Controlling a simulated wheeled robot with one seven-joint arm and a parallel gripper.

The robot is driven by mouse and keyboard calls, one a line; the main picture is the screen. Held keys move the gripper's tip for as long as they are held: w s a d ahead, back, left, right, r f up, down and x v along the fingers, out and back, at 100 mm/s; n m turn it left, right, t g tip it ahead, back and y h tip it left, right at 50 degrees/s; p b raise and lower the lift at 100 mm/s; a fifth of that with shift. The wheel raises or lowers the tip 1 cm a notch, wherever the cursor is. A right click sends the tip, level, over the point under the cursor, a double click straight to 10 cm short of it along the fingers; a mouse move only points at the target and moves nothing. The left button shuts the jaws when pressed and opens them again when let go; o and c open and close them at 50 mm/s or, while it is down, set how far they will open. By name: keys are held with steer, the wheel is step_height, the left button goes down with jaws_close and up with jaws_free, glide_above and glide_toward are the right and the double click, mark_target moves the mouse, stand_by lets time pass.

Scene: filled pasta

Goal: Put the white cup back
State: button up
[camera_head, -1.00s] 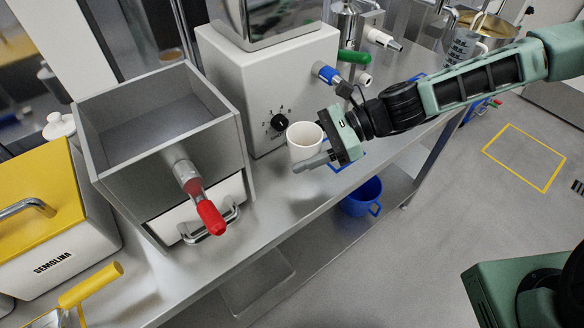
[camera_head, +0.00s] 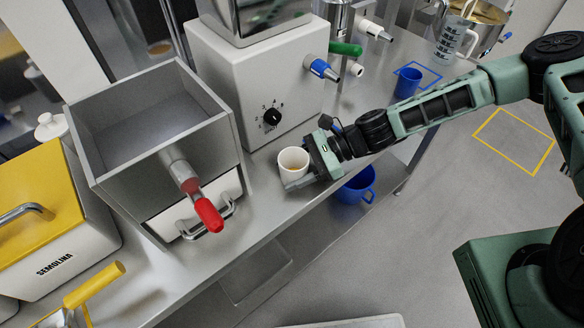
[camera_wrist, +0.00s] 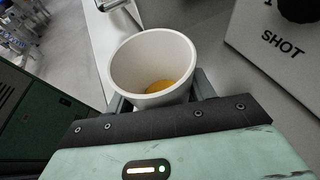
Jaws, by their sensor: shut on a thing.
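The white cup (camera_head: 293,163) is in my gripper (camera_head: 298,181), near the front edge of the steel counter, in front of the white machine with the dial. In the wrist view the cup (camera_wrist: 140,52) is upright or slightly tilted between the two grey fingers (camera_wrist: 160,101), with some yellow-orange stuff at its bottom. My gripper is shut on the cup. In the head view I cannot tell whether the cup's base touches the counter.
The white dial machine (camera_head: 255,80) stands behind the cup. A steel hopper with a red-handled lever (camera_head: 207,212) is to the left. A blue cup (camera_head: 408,82) stands by a blue outlined square at the back right. A blue bucket (camera_head: 357,188) is below the counter.

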steer(key=o, duration=1)
steer(key=shift+o, duration=0.2)
steer(key=b+v, duration=0.3)
steer(key=v, duration=0.9)
steer(key=shift+r, duration=0.1)
